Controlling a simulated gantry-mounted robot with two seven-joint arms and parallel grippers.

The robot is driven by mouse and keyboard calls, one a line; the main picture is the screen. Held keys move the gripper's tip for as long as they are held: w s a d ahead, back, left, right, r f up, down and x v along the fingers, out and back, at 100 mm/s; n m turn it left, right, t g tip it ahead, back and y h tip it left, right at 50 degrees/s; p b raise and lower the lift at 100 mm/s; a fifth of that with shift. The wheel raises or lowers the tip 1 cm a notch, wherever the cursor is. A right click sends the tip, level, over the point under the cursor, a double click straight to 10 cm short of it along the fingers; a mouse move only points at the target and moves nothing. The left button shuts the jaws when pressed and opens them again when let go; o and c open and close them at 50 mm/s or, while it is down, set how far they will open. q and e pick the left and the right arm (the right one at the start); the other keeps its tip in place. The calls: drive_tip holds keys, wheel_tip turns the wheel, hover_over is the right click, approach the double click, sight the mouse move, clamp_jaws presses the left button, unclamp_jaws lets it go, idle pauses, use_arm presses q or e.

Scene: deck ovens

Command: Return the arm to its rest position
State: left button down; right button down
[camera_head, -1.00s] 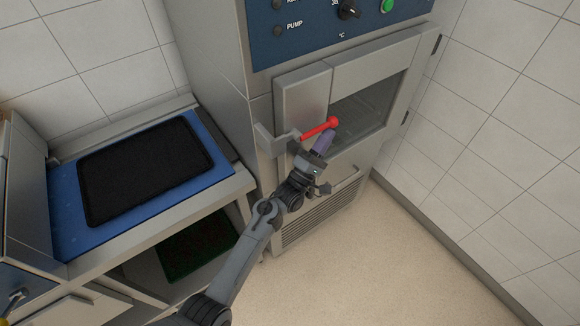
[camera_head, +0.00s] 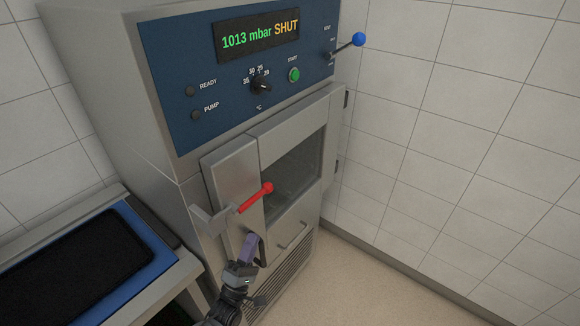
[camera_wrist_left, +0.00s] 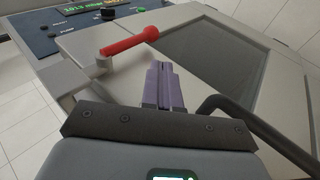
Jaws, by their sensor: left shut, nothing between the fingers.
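My left gripper (camera_head: 247,248) is in front of the lower left part of the cabinet's door (camera_head: 292,170), below the red-tipped latch handle (camera_head: 256,198). Its purple fingers are together with nothing between them. In the left wrist view the closed fingers (camera_wrist_left: 162,88) point at the door front, and the red handle (camera_wrist_left: 130,41) lies just beyond them to the upper left. The fingers appear apart from the red handle. The door is closed, and the panel display (camera_head: 258,36) reads "1013 mbar SHUT". My right gripper is in neither view.
A blue-handled lever (camera_head: 348,44) sticks out at the panel's right. A dark mat on a blue board (camera_head: 153,262) lies on the counter at left. A bar handle (camera_head: 292,235) is low on the cabinet front. Floor on the right is clear; a tiled wall stands behind it.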

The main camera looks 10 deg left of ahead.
use_arm(q)
drive_tip(key=s+d+f+m+g, duration=0.1)
drive_tip(key=s+f+m+g, duration=0.65)
drive_tip(key=s+f, duration=0.55)
drive_tip(key=s+a+r+m+g+y, duration=0.1)
drive_tip(key=s+a+m+g+y, duration=0.15)
drive_tip(key=s+m+g, duration=0.4)
drive_tip(key=s+a+r+m+g+y, duration=0.15)
drive_tip(key=s+m+g+y, duration=0.25)
drive_tip(key=s+g, duration=0.55)
drive_tip(key=s+r+m+t+p, duration=0.1)
drive_tip(key=s+r+t+p, duration=0.1)
drive_tip(key=r+p, duration=2.9)
drive_tip(key=shift+s+a+p, duration=0.15)
drive_tip(key=shift+s+p, duration=0.25)
drive_tip(key=shift+s, duration=0.25)
drive_tip(key=shift+t+h, duration=0.25)
